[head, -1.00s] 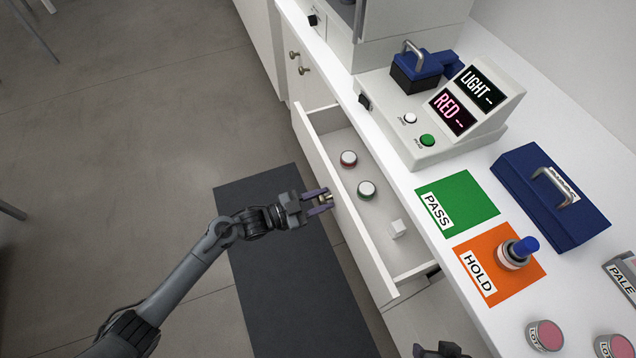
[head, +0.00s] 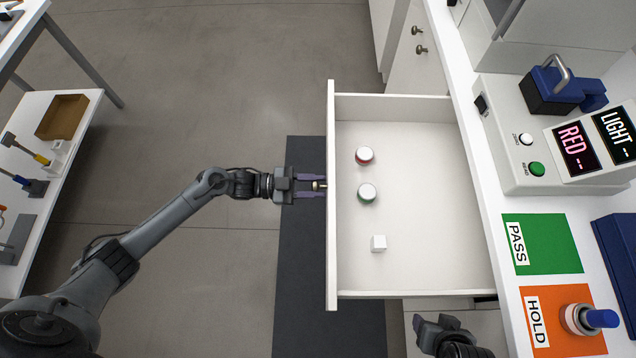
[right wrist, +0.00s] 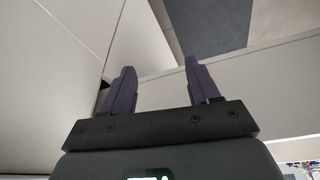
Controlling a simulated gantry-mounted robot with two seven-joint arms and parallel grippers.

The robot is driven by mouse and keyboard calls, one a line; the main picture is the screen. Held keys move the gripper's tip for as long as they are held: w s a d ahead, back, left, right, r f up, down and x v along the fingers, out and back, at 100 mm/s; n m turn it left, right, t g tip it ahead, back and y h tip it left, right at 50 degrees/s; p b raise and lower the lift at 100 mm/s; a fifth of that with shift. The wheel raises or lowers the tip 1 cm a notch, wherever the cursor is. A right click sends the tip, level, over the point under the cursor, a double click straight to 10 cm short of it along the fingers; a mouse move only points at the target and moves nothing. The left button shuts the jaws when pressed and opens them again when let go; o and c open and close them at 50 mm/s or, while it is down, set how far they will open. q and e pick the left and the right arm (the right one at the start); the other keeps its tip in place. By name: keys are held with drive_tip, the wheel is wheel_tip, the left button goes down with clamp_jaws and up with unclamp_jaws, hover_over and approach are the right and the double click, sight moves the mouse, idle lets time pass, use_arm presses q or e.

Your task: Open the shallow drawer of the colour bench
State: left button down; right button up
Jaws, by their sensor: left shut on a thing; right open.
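The shallow drawer (head: 400,281) of the colour bench (head: 490,205) stands well out from the bench front in the head view. My left gripper (head: 316,185) is at the outer face of the drawer front, shut on the brass knob (head: 319,185). My right gripper (head: 432,322) is below the drawer's near side, beside the bench front. In the right wrist view its fingers (right wrist: 157,90) are apart with nothing between them.
A shelf with tools (head: 50,150) stands at the far left. A dark floor mat (head: 300,250) lies below the drawer.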

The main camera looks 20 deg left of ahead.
use_arm(q)
drive_tip(key=shift+s+a+f, duration=0.2)
drive_tip(key=shift+a+f, duration=0.15)
drive_tip(key=shift+a, duration=0.1)
drive_tip(key=c, duration=1)
unclamp_jaws()
drive_tip(key=shift+o, duration=1.3)
drive_tip(key=shift+r, duration=0.15)
drive_tip(key=shift+d, duration=0.1)
drive_tip(key=shift+r, duration=0.1)
drive_tip(key=v, duration=1.1)
drive_tip(key=shift+p, duration=0.4)
